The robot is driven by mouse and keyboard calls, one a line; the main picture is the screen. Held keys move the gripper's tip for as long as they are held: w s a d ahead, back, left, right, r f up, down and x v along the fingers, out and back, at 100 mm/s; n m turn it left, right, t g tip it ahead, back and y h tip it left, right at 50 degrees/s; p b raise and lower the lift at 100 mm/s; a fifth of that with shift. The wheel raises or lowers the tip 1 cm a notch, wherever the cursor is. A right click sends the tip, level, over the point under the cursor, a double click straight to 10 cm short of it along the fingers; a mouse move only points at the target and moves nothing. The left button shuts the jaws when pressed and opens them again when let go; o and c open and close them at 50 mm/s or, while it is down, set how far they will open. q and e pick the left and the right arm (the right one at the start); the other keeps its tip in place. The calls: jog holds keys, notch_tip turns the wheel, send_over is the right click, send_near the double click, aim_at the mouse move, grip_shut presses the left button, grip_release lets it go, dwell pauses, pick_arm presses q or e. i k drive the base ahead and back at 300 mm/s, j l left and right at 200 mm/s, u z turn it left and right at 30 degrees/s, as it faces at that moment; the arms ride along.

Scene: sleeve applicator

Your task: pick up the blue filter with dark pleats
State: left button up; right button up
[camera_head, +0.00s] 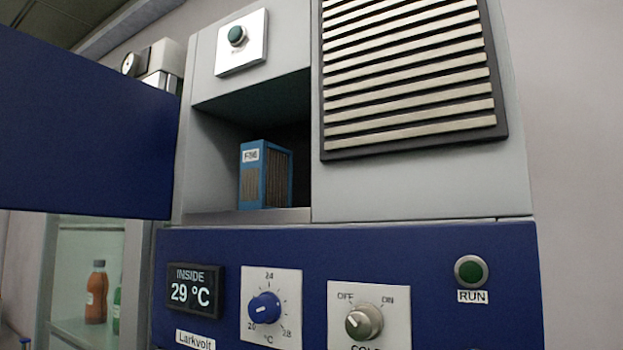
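The blue filter with dark pleats (265,174) stands upright in a recessed bay in the upper left of the grey machine. It has a blue frame, brownish dark pleats and a small white label on its front. Its base rests on the bay floor, behind a light sill (247,216). Nothing touches it from the front. Neither of my grippers is in view.
A dark blue door panel (80,125) stands open at the left of the bay. A slatted vent (410,75) is right of it. Below are a display (195,289), a blue knob (264,308), a grey knob (363,321) and a RUN button (471,271).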

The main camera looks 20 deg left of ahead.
aim_at(266, 183)
jog(key=l+u, duration=0.3)
jog(key=l, duration=1.1)
jog(key=i, duration=0.05)
